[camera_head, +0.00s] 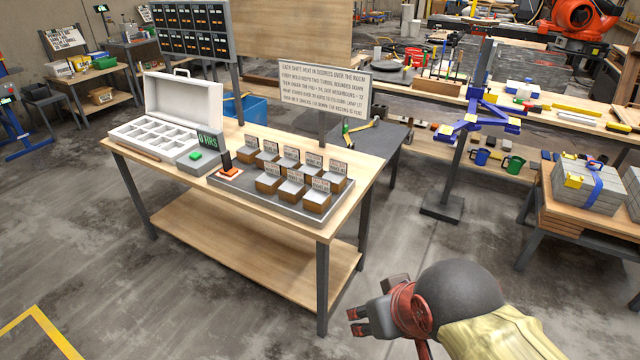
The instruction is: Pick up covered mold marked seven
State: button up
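Several small brown molds with grey covers stand in two rows on a dark tray (240,189) on the wooden table. Each has a small upright label card behind or on it. The card writing is too small to read, so I cannot tell which mold is marked seven. The front-right mold (316,203) and the back-left mold (247,156) are at the ends of the rows. My gripper (353,321) is low at the right, off the table's front-right corner and well apart from the molds. Its two fingers look spread with nothing between them.
On the table (280,228) stand an open white case (185,105) with compartments, a green button box (196,156) and a red-based black stamp-like item (228,168). A text sign (325,90) rises behind the tray. A blue stand (470,120) is at right. Floor in front is clear.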

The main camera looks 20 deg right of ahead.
aim_at(268, 183)
jog(key=z, duration=0.4)
jog(key=i+j+z, duration=0.65)
jog(key=j+z, duration=0.2)
jog(key=i+j, duration=0.15)
jog(key=j, duration=0.2)
jog(key=i+j, duration=0.15)
jog(key=j, duration=0.2)
jog(key=i+j+z, duration=0.1)
jog(key=j, duration=0.25)
jog(key=i, duration=0.1)
